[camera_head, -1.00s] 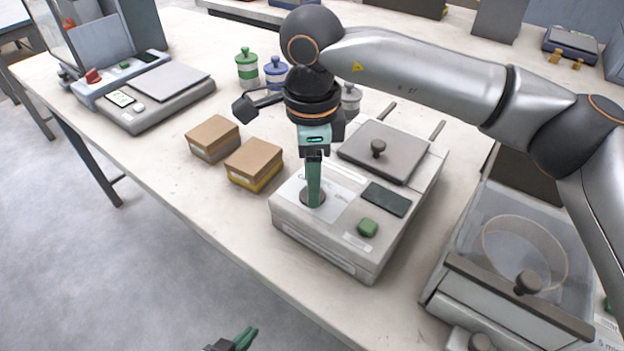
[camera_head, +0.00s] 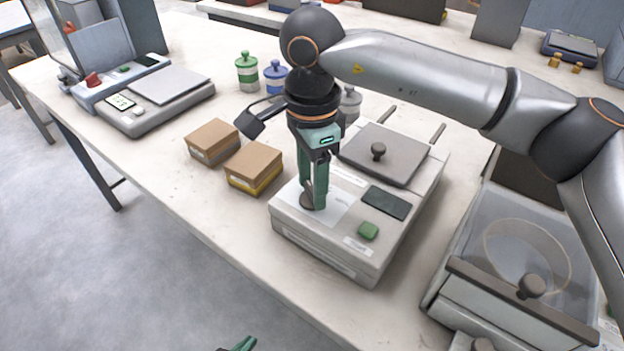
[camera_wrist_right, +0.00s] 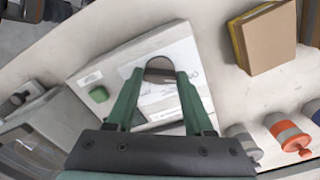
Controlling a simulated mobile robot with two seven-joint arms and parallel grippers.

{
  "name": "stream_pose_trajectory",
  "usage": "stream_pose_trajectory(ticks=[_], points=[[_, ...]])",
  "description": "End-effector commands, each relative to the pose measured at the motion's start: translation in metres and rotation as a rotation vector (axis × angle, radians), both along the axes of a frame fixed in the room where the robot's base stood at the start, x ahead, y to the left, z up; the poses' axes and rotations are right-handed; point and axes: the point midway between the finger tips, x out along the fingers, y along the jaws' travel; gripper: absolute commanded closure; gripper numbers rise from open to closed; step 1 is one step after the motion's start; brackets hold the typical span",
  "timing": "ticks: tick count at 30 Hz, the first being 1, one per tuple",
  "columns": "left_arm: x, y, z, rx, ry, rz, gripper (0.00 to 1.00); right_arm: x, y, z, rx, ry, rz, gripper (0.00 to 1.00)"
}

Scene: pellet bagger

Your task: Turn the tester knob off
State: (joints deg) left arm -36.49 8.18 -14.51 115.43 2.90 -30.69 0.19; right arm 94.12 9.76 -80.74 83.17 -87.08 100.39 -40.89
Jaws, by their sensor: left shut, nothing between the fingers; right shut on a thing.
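The tester (camera_head: 335,240) is a pale box on the table with a green button (camera_head: 368,231), a dark display (camera_head: 386,201) and a grey lid. Its round dark knob (camera_head: 306,201) is on the front left of the top, over a white label. My right gripper (camera_head: 314,198) points down and is shut on the knob, which also shows between its green fingers in the right wrist view (camera_wrist_right: 159,70). The fingers hide part of the knob and its marking. My left gripper (camera_head: 240,345) shows only as a green fingertip at the bottom edge, shut and empty, away from the table.
Two cardboard boxes (camera_head: 254,167) stand left of the tester. Green and blue lidded jars (camera_head: 247,72) stand behind them. A scale (camera_head: 150,100) is at the far left. A clear-lidded machine (camera_head: 520,250) stands close on the right.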

Motion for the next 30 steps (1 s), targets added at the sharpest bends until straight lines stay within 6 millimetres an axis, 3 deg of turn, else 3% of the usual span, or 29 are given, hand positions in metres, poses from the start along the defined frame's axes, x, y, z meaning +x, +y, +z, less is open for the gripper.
stream_pose_trajectory(ticks=[4,5,12,23,30], points=[[0.001,0.000,0.001,0.000,-0.001,0.001,1.00,0.000,0.001,0.002,0.006,-0.003,0.001,1.00],[0.001,0.000,0.001,0.000,-0.001,0.001,1.00,0.000,0.001,0.002,0.006,-0.003,0.001,0.44],[0.004,0.000,0.002,0.001,-0.008,0.001,1.00,0.000,0.001,0.001,0.003,-0.001,0.000,0.18],[0.006,0.000,0.004,0.000,-0.013,-0.001,1.00,0.001,0.000,0.009,0.001,-0.003,-0.001,0.18],[0.005,0.000,0.008,0.000,-0.011,0.000,1.00,0.000,0.001,0.056,0.003,-0.005,0.000,0.18]])
